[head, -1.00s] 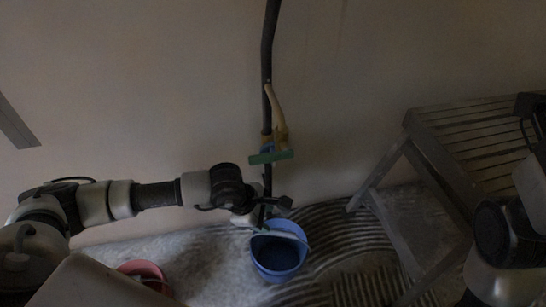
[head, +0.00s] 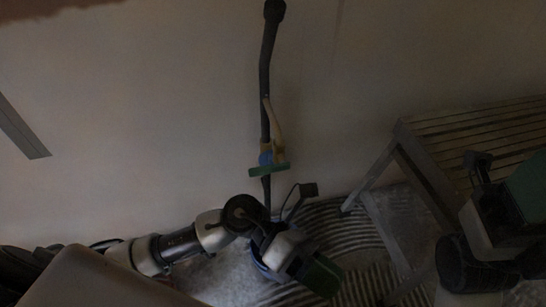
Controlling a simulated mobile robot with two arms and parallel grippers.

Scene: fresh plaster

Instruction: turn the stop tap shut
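The stop tap (head: 266,158) sits low on a dark upright pipe (head: 266,75) against the wall. It has a blue and yellowish body, with a green bar-shaped handle (head: 269,170) lying nearly level across the pipe. A pale tan strip (head: 274,118) runs down beside the pipe to the tap. My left gripper (head: 318,274) is below and to the right of the tap, apart from it, in front of a blue bucket. Its fingers are not clear enough to tell whether they are open. My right gripper (head: 520,195) is at the right edge, partly cut off, its finger state unclear.
A grey slatted bench (head: 480,135) stands on the right, its legs reaching the floor. The blue bucket (head: 259,267) is mostly hidden by my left arm. The floor has curved dark ridges. The wall around the tap is clear.

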